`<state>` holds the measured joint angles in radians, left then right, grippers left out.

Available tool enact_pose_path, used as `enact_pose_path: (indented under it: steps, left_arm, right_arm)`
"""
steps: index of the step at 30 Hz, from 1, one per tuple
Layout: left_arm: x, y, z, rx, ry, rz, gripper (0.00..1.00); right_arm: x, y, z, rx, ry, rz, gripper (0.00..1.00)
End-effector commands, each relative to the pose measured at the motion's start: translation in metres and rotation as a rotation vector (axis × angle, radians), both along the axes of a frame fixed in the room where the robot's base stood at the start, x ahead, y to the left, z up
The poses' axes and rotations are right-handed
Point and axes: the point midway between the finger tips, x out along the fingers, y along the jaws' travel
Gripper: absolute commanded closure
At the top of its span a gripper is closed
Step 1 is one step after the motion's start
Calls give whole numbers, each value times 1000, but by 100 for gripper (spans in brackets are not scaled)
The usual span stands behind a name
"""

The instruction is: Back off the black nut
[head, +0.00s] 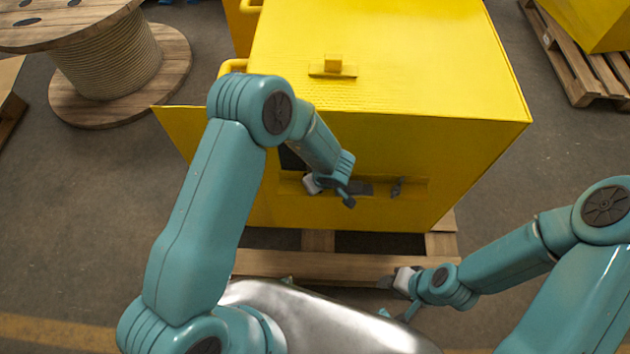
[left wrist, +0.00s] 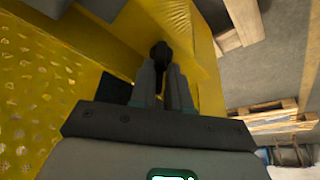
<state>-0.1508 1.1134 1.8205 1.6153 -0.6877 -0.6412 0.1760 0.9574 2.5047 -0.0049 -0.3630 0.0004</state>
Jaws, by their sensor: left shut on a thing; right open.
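The black nut (left wrist: 160,52) shows as a small dark round thing between the fingertips in the left wrist view. My left gripper (left wrist: 161,72) is shut on it, one finger on each side. In the head view my left gripper (head: 338,190) is at the front face of the yellow housing (head: 380,70), by a recessed strip; the nut cannot be made out there behind the fingers. My right gripper (head: 393,296) is open and empty, low in front of the wooden pallet, apart from the housing.
A dark flat part (head: 361,188) and a small dark fitting (head: 397,187) sit along the strip, right of my left gripper. The housing stands on a wooden pallet (head: 330,265). A cable spool (head: 110,60) stands at the far left.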

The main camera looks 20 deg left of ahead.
Motion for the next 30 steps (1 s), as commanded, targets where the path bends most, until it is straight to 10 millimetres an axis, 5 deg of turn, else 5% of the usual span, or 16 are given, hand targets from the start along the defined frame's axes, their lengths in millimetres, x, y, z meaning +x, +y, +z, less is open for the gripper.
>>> enact_pose_path:
  steps: [19,20,22,30]
  left_arm:
    - [0,0,0,1,-1,0,100]
    - [0,0,0,1,-1,0,77]
    - [0,0,0,1,-1,0,58]
    - [0,0,1,0,0,0,58]
  right_arm:
    - [0,0,0,0,0,0,57]
    - [0,0,0,0,0,0,57]
    - [0,0,0,0,0,0,57]
    - [0,0,0,0,0,0,57]
